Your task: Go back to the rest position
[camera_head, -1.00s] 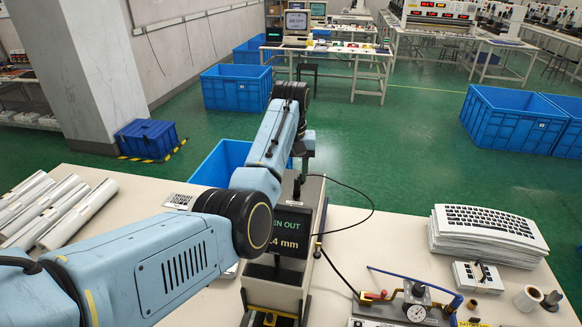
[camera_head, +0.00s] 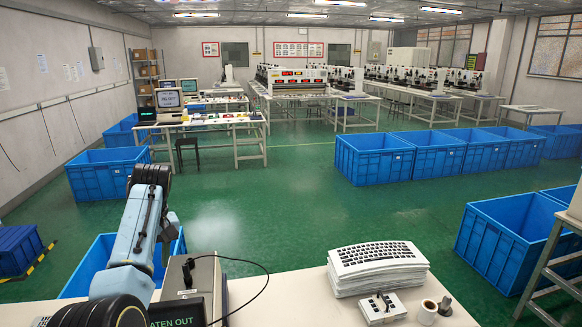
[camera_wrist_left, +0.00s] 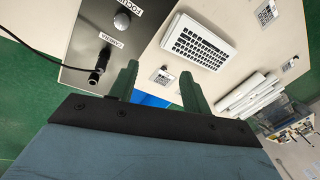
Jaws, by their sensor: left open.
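My left arm (camera_head: 134,240) comes in from the lower left of the head view and reaches out over the far edge of the table. Its gripper is mostly hidden there behind its own wrist. In the left wrist view the left gripper (camera_wrist_left: 158,88) shows two green fingers spread apart with nothing between them. It is beside a dark-topped instrument box (camera_wrist_left: 105,45) with a knob and a plugged cable. The box (camera_head: 205,285) also shows in the head view, just right of my arm, with a screen partly reading "OUT". My right gripper is not in view.
White rolls (camera_wrist_left: 250,95) show in the wrist view. Blue crates (camera_head: 374,158) stand on the green floor beyond.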

